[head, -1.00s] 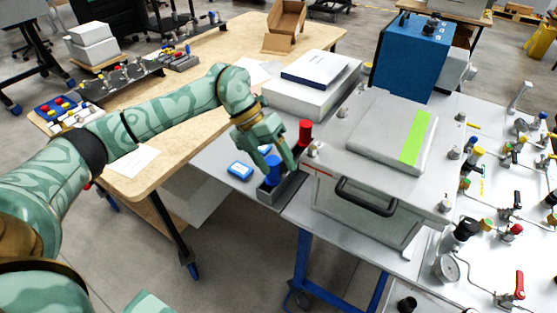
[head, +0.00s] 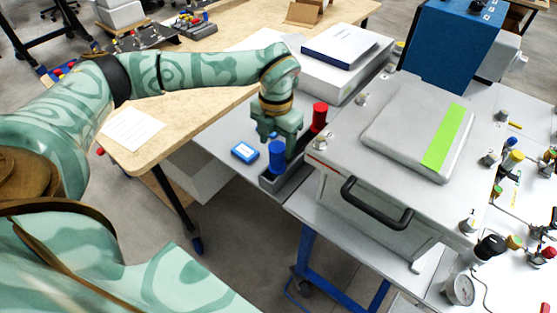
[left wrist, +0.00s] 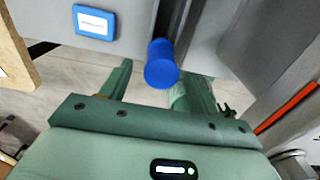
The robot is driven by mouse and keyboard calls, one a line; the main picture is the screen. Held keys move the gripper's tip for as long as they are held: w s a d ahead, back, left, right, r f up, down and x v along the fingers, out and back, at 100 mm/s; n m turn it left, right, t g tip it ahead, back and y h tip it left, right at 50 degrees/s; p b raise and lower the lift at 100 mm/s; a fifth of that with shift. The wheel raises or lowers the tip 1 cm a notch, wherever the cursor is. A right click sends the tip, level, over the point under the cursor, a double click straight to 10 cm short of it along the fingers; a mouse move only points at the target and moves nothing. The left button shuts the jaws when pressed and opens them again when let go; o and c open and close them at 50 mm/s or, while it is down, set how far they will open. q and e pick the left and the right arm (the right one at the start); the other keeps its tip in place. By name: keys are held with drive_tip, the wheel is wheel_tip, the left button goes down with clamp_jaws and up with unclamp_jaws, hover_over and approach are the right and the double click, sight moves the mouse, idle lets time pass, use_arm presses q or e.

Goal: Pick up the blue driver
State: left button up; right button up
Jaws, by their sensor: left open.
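The blue driver (head: 277,158) stands upright in a grey holder (head: 291,179) on the grey bench. In the left wrist view the blue driver (left wrist: 162,66) shows its round blue end, in the gap between my fingers and a little beyond them. My left gripper (head: 283,138) is open, just behind and above the blue driver in the head view. In the left wrist view the fingers of my left gripper (left wrist: 160,82) are spread with nothing held between them. I cannot tell whether a finger touches the driver. My right gripper is not in view.
A red driver (head: 319,117) stands in the holder's far end. A lidded grey case (head: 385,190) with a black handle is close on the right. A small blue box (head: 245,152) lies left of the holder. A wooden table (head: 160,125) is further left.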

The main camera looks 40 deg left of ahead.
sight(277, 156)
use_arm(q)
drive_tip(key=shift+f, duration=0.25)
wheel_tip(277, 156, down, 5)
drive_tip(key=shift+r+b, duration=0.1)
drive_tip(key=shift+b, duration=0.75)
drive_tip(key=shift+d+r, duration=0.1)
drive_tip(key=shift+c, duration=1.2)
clamp_jaws()
